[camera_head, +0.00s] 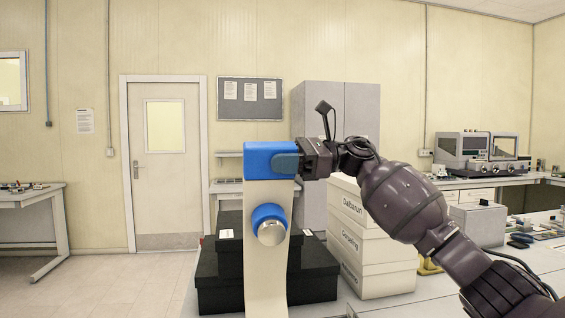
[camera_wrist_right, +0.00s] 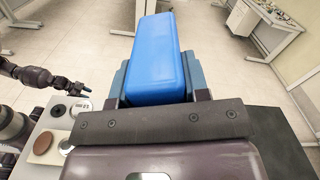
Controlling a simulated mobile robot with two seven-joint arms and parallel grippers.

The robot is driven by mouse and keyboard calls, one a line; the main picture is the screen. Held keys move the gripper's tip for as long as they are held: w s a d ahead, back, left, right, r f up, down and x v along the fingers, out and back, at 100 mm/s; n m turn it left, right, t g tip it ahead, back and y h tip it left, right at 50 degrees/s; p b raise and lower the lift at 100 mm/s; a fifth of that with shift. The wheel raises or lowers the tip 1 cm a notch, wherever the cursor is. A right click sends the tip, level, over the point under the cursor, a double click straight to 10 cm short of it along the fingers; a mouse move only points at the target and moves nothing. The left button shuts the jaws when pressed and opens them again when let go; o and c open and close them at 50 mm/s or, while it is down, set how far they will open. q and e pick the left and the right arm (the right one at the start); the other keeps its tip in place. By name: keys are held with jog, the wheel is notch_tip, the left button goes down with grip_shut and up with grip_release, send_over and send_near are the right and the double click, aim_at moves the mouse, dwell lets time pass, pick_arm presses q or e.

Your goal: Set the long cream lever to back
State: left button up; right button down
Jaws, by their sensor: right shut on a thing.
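The long cream lever (camera_head: 265,290) stands upright in the middle of the head view, with a blue grip (camera_head: 257,162) across its top. The blue grip fills the middle of the right wrist view (camera_wrist_right: 158,60). My right gripper (camera_head: 287,162) is shut on the blue grip, its fingers on either side of it. A blue round knob with a silver face (camera_head: 269,225) sits partway down the lever. The lever's lower end is cut off by the picture's edge. My left gripper (camera_wrist_right: 76,88) shows small at the left of the right wrist view; its jaw state is unclear.
Black boxes (camera_head: 219,270) stand behind the lever. White labelled boxes (camera_head: 385,255) are stacked to its right. A bench with instruments (camera_head: 478,150) is at the far right, a table (camera_head: 30,196) at the far left. The floor at left is clear.

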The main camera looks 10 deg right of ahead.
jog(key=shift+w+d+r, duration=0.1)
jog(key=shift+w+r, duration=0.05)
jog(key=shift+r, duration=0.1)
jog(key=c, duration=1)
grip_release()
jog(key=o, duration=0.4)
jog(key=shift+w+f, duration=0.15)
jog(key=shift+w, duration=0.25)
jog(key=shift+s, duration=0.15)
jog(key=d+b, duration=0.1)
jog(key=d, duration=0.9)
jog(key=shift+d, duration=0.35)
